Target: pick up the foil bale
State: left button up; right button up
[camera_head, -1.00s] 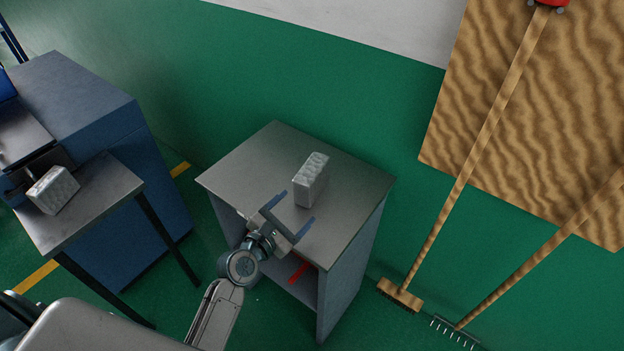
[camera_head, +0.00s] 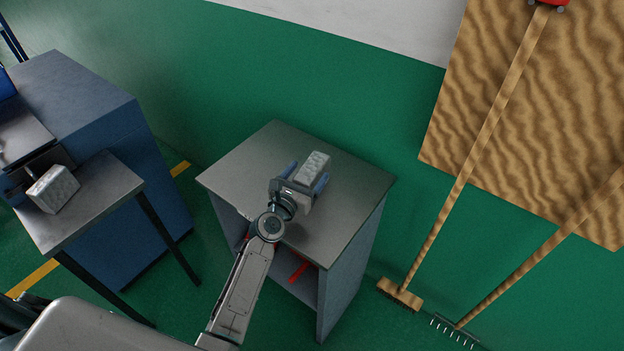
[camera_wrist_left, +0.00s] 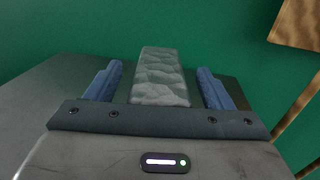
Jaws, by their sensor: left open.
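A silver-grey foil bale (camera_head: 314,166) with a crinkled surface stands on the grey top of a small cabinet (camera_head: 240,165). My left gripper (camera_head: 306,180) is open, with one blue finger on each side of the bale. In the left wrist view the bale (camera_wrist_left: 160,78) lies between the two fingers, with a visible gap on both sides. The gripper body hides the near lower part of the bale. A second, similar foil bale (camera_head: 53,190) lies on a metal side table at the left. My right gripper is not in view.
The side table (camera_head: 100,200) stands beside a blue machine cabinet (camera_head: 100,100) at the left. A broom (camera_head: 400,294) and a rake (camera_head: 455,331) lean at the right near a corrugated brown board (camera_head: 540,120). The cabinet top is otherwise clear.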

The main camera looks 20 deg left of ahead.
pick_arm(q)
jog(key=shift+w+d, duration=0.2)
jog(key=shift+w, duration=0.75)
jog(key=shift+s, duration=0.1)
jog(key=shift+c, duration=0.3)
jog(key=c, duration=1.2)
jog(key=shift+o, duration=0.2)
